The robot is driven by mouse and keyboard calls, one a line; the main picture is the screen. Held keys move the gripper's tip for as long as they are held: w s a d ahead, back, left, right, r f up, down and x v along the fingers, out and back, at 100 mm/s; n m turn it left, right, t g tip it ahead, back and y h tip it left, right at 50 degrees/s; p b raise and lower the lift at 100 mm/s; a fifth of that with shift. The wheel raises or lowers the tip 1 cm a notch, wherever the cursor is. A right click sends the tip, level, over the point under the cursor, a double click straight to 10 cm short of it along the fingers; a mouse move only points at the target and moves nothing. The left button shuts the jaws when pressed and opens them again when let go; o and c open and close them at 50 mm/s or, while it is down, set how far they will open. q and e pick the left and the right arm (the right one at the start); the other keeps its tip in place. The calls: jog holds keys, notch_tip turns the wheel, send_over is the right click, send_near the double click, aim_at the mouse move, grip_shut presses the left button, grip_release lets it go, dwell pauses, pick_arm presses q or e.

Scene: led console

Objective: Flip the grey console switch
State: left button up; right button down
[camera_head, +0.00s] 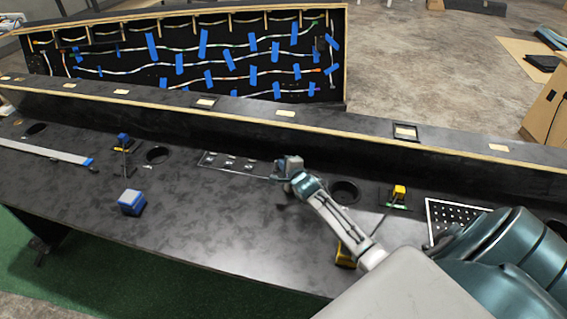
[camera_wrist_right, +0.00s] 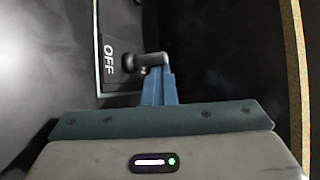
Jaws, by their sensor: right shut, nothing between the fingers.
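The switch panel (camera_head: 228,161) is a dark, thin-outlined plate with several small switches, lying on the black console. My right gripper (camera_head: 277,177) is low over the console at the panel's right end. In the wrist view, a dark grey switch lever (camera_wrist_right: 150,61) with a rounded knob lies sideways beside a white OFF label (camera_wrist_right: 111,62). The blue fingertips of my right gripper (camera_wrist_right: 158,88) are shut and empty, right at the lever's end; whether they touch it I cannot tell. My left gripper is not in view.
The long black console (camera_head: 200,215) has round holes and a raised back ledge. A blue-and-white block (camera_head: 131,202) sits left of the panel, and a yellow part (camera_head: 399,192) stands to the right. A cable board (camera_head: 190,65) rises behind. The console's front middle is clear.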

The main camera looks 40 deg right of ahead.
jog(key=shift+s+a, duration=0.15)
jog(key=shift+a, duration=0.3)
jog(key=shift+s+a+r+p, duration=0.15)
jog(key=shift+s+a+p, duration=0.05)
jog(key=shift+p, duration=0.2)
jog(key=shift+s, duration=0.1)
jog(key=shift+a, duration=0.1)
jog(key=b+v, duration=0.1)
jog(key=v, duration=0.3)
jog(key=b+v, duration=0.1)
jog(key=v, duration=0.4)
jog(key=shift+s, duration=0.3)
jog(key=shift+s+r, duration=0.35)
jog(key=shift+s, duration=0.15)
